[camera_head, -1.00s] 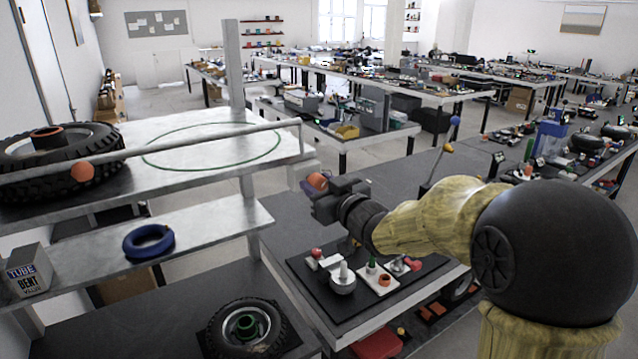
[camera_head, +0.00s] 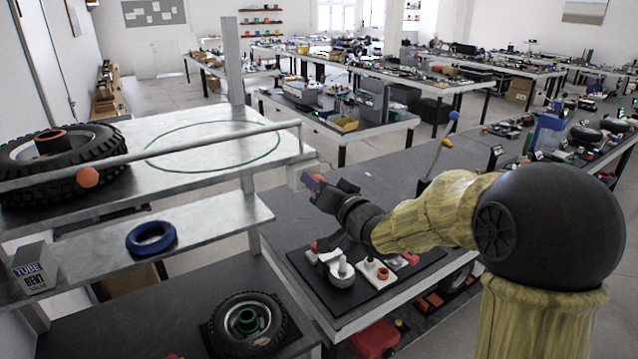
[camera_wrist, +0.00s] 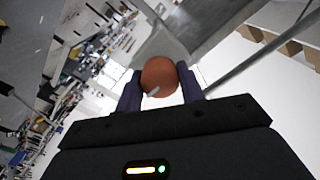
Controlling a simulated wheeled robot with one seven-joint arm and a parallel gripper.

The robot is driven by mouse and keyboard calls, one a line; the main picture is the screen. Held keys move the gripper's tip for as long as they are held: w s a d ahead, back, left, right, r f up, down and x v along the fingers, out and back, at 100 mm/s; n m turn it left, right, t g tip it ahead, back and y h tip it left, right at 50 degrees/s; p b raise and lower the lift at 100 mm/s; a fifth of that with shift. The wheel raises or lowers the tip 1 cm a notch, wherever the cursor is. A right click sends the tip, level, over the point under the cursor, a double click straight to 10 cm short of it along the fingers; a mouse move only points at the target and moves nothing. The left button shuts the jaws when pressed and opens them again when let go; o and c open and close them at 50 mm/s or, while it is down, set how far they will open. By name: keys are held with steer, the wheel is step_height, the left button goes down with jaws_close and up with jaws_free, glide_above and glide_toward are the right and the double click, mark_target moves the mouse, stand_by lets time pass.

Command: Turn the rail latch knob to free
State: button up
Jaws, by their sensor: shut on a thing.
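The latch knob (camera_wrist: 160,76) is a round orange-brown ball with a short pale mark on its face. In the wrist view it sits between the two purple fingers of my gripper (camera_wrist: 161,88), which are shut on it from both sides. In the head view my gripper (camera_head: 314,182) is at the right end of the shelf rail (camera_head: 210,147), by a pale bracket. There the fingers hide most of the knob. I cannot tell from the mark whether the latch is free.
A tyre (camera_head: 60,165) lies on the top shelf, and a blue ring (camera_head: 151,238) and a box (camera_head: 35,268) sit below. A dark mat with small parts (camera_head: 400,285) lies under my arm.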

steer(key=shift+f, duration=0.1)
steer(key=o, duration=1)
steer(key=b+v, duration=0.4)
steer(key=v, duration=1.3)
steer(key=shift+s+d, duration=0.2)
